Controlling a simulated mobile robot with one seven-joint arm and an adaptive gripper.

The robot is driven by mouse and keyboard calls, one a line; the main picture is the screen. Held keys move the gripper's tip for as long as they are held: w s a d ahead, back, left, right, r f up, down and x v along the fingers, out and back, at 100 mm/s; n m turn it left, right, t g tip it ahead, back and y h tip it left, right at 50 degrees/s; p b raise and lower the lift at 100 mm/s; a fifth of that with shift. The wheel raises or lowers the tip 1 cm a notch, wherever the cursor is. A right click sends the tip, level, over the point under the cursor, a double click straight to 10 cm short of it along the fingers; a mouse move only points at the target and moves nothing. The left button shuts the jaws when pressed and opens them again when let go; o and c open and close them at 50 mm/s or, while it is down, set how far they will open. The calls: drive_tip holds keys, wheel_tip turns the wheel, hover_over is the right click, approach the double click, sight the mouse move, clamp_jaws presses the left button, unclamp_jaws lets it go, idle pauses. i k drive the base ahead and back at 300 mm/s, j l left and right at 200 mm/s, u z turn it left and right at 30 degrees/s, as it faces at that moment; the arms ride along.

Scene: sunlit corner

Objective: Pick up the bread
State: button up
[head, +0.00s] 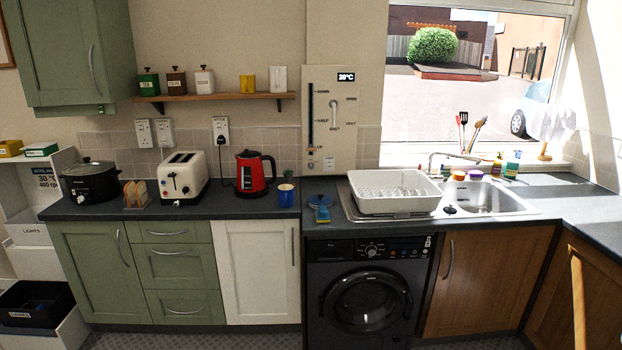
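What looks like bread is a few tan-brown slices (138,188) standing upright in a small rack on the dark worktop at left. They are between the black slow cooker and the white toaster. The slices are small in the picture, so I cannot tell for sure that they are bread. The white toaster (184,184) has dark slots on top, and I cannot see whether anything is inside them. My gripper is not in view.
The black slow cooker (91,188) stands left of the slices. A red kettle (251,174) and a blue mug (286,194) are right of the toaster. A shelf (215,97) with canisters hangs above. A white dish rack (395,191) sits by the sink.

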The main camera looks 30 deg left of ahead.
sight(130, 189)
drive_tip(key=u, duration=2.4)
drive_tip(key=i+u, duration=0.2)
drive_tip(key=i, duration=0.4)
drive_tip(key=i+u, duration=0.1)
drive_tip(key=i, duration=2.35)
drive_tip(key=i+z, duration=0.4)
drive_tip(key=i, duration=0.7)
drive_tip(key=i+z, duration=0.55)
drive_tip(key=z, duration=0.15)
drive_tip(key=i+j+z, duration=0.15)
drive_tip(key=z, duration=0.15)
drive_tip(key=i, duration=0.1)
